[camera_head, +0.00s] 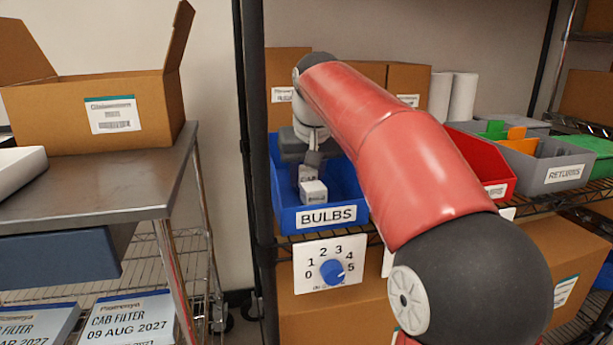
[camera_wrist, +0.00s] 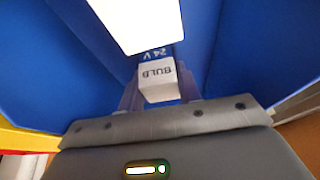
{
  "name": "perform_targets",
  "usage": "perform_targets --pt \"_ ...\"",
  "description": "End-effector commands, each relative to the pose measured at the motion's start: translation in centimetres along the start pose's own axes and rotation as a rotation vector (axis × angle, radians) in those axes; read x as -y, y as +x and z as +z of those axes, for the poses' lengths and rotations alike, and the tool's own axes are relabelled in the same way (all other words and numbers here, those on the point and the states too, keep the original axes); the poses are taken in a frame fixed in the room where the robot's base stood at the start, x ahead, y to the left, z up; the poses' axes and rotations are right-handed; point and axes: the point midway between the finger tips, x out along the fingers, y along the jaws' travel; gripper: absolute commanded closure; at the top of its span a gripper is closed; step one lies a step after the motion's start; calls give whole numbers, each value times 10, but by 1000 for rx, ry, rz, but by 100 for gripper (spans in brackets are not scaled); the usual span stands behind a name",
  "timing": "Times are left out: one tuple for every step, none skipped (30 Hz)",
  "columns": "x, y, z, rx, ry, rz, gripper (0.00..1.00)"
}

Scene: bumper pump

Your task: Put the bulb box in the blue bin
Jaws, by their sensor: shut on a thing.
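The blue bin (camera_head: 322,217), labelled BULBS, stands on the rack shelf in the head view. My gripper (camera_head: 309,163) reaches down inside it. In the wrist view my gripper (camera_wrist: 159,92) is shut on the bulb box (camera_wrist: 158,80), a small white box with a blue part marked 24 V. Blue bin walls surround it there. In the head view small white box faces (camera_head: 314,191) show below my gripper, inside the bin. I cannot tell whether the held box touches the bin floor.
A red bin (camera_head: 487,166) and a grey RETURNS bin (camera_head: 563,174) stand to the right. A dial card (camera_head: 331,265) hangs below the blue bin. A black rack post (camera_head: 254,130) stands close on its left. A steel table (camera_head: 110,185) carries an open carton (camera_head: 107,112).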

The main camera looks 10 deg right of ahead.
Motion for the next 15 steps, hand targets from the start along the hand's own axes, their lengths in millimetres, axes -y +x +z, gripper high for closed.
perform_targets --pt "0 2 1 0 0 0 88" --pt "0 3 2 0 0 0 88" --pt "0 2 1 0 0 0 61" --pt "0 2 1 0 0 0 57" --pt "0 2 1 0 0 0 53" --pt "0 2 1 0 0 0 48" --pt "0 2 1 0 0 0 44" --pt "0 2 1 0 0 0 44" --pt "0 2 1 0 0 0 44" --pt "0 2 1 0 0 0 44" --pt "0 2 1 0 0 0 44" --pt "0 2 1 0 0 0 44" --pt "0 2 1 0 0 0 44" --pt "0 2 1 0 0 0 44" --pt "0 1 1 0 0 0 44"
